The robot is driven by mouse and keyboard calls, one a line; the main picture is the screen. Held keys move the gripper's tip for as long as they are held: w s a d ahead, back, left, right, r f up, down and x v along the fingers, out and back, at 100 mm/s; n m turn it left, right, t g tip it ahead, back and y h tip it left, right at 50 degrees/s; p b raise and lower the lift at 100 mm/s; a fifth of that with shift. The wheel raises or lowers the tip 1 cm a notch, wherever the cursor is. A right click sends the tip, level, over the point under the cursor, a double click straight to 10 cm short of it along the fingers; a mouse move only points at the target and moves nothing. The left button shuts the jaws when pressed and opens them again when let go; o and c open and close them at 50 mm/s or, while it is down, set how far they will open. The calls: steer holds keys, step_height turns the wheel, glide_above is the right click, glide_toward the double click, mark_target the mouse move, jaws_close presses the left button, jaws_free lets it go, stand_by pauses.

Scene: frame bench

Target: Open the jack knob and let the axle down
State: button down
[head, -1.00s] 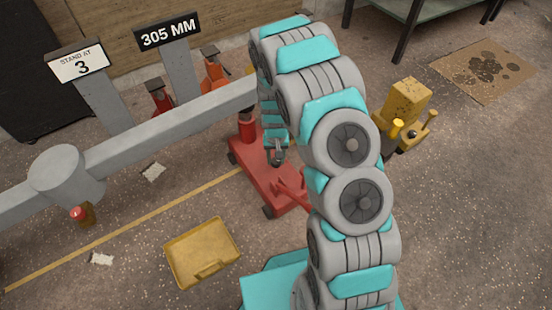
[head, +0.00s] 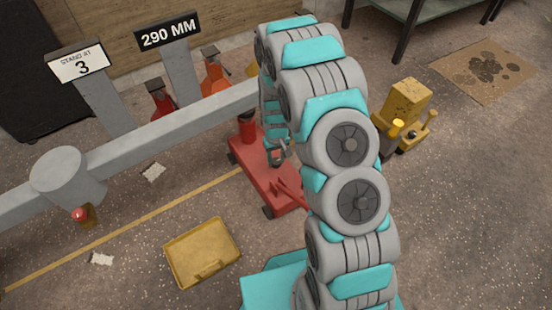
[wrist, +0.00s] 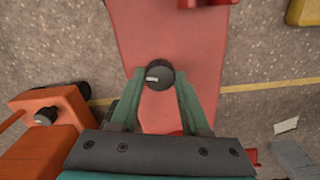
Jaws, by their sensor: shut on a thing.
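The red jack (head: 262,165) stands on the floor under the grey axle beam (head: 150,133). In the wrist view the jack's flat red body (wrist: 165,38) runs from the top edge down past my gripper. The dark round jack knob (wrist: 158,77) with a pale mark sits between the tips of my gripper (wrist: 160,84), which is shut on it. In the head view my gripper (head: 279,156) is over the jack, partly hidden by my arm. A sign (head: 168,33) reads 290 MM and another sign (head: 77,63) reads STAND AT 3.
Red and orange stands (head: 214,75) are behind the axle beam. A yellow tray (head: 203,252) lies on the floor in front, and a yellow machine (head: 407,102) stands at right. A stained cardboard sheet (head: 483,70) lies at far right. Floor around the tray is mostly clear.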

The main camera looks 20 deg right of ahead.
mark_target(276, 161)
steer(key=shift+c, duration=1.9)
jaws_free()
steer(key=shift+r+p, duration=0.3)
steer(key=shift+r, duration=3.6)
steer(key=shift+r, duration=0.1)
